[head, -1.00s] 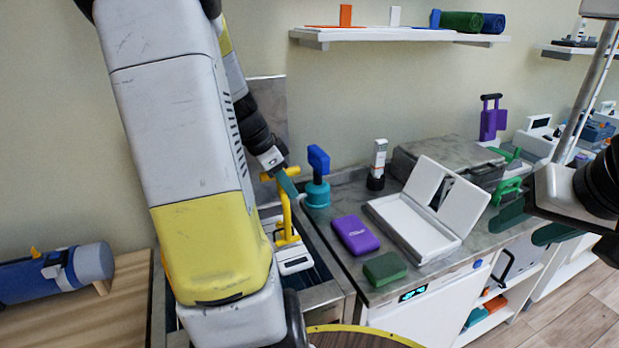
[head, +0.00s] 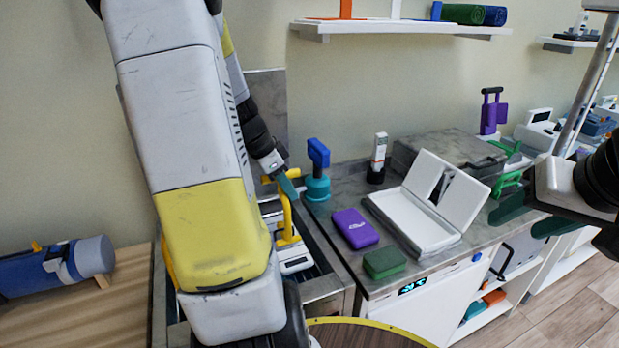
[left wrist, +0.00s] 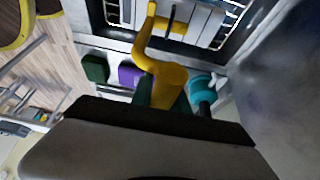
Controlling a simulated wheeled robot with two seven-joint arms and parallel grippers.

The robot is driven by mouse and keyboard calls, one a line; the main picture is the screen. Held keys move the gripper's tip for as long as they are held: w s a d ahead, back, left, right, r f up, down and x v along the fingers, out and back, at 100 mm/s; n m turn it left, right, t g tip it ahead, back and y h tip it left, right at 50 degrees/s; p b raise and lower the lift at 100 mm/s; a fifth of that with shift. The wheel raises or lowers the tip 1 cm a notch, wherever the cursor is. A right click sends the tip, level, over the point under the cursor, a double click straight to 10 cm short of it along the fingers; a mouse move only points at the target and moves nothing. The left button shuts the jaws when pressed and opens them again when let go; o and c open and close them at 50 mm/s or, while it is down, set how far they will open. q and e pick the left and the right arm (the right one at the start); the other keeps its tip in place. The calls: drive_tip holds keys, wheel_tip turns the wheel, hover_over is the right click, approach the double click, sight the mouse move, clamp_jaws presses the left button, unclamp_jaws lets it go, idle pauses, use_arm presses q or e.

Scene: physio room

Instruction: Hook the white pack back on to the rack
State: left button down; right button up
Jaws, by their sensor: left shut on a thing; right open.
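My left gripper (head: 289,185) is shut on the tall yellow handle (head: 287,216) of the white pack (head: 294,258). The pack hangs from it at the mouth of the steel tank (head: 323,287), partly hidden by my left arm. In the left wrist view the yellow handle (left wrist: 165,72) rises between the green fingers, with pale packs and wire rack bars (left wrist: 232,22) beyond. I cannot tell whether the pack touches the rack. My right gripper (head: 528,217) is open and empty at the right, beside the counter.
Right of the tank, the counter (head: 335,195) holds a teal and blue pump (head: 317,170), a purple pack (head: 355,228), a green pack (head: 384,262) and an open white case (head: 412,222). A blue roll (head: 55,268) lies on the wooden table at left.

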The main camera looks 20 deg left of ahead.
use_arm(q)
drive_tip(key=shift+f, duration=1.15)
idle(0.5)
drive_tip(key=s+d, duration=0.5)
drive_tip(key=shift+s+d, duration=0.15)
idle(1.3)
idle(0.3)
wheel_tip(320, 180, up, 11)
idle(1.1)
